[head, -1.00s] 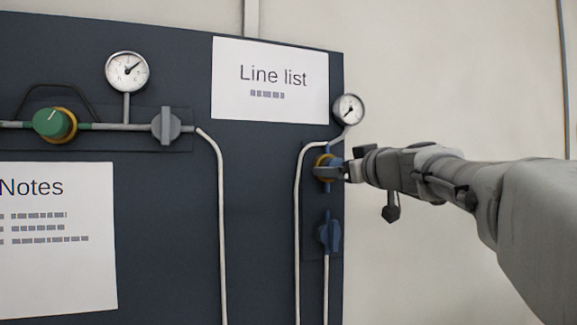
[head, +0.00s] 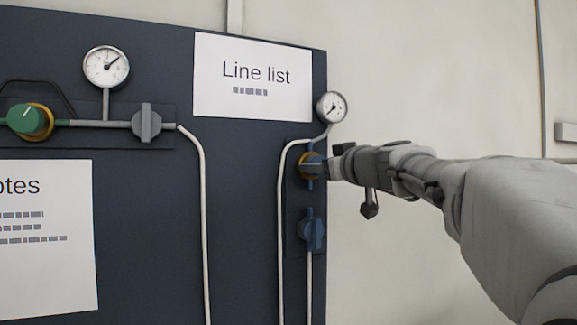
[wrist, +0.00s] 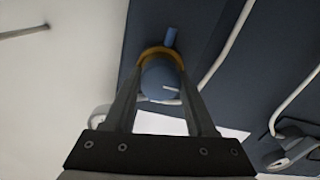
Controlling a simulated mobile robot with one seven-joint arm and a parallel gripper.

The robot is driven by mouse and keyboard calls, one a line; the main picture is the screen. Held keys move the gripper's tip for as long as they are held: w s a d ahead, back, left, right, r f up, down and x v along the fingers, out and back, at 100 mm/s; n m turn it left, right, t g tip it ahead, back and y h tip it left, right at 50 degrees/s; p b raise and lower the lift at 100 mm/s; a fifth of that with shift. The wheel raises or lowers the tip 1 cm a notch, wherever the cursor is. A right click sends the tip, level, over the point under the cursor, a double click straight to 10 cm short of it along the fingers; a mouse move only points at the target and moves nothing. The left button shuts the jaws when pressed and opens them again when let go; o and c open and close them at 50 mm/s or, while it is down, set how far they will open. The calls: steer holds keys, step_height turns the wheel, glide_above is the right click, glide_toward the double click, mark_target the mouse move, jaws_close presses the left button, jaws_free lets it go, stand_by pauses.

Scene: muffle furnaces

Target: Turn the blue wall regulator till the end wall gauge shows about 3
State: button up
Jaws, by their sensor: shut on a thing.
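The blue regulator knob (wrist: 161,82) sits between my two gripper fingers in the wrist view, with a yellow-brown ring (wrist: 160,52) behind it and a white mark on its face. In the head view the blue regulator (head: 311,167) is at the right edge of the dark panel. My gripper (head: 324,168) is shut on this knob and hides part of it. The end wall gauge (head: 331,107) is just above it, small, with a dark needle pointing to the lower left; its numbers are too small to read.
A blue valve handle (head: 312,232) is just below the regulator. A green regulator (head: 28,120), a second gauge (head: 106,66) and a grey valve handle (head: 146,123) are further left on the panel (head: 245,190). White pipes (head: 202,220) run down.

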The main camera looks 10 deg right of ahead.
steer(key=shift+m, duration=0.3)
steer(key=m+b, duration=0.2)
steer(key=shift+d+f+m, duration=0.1)
steer(key=shift+f+m, duration=0.05)
steer(key=shift+m, duration=0.25)
steer(key=m+b, duration=0.1)
steer(key=m, duration=0.3)
steer(key=shift+m, duration=0.3)
steer(key=m, duration=0.4)
steer(key=shift+m, duration=2.1)
steer(key=o, duration=1.4)
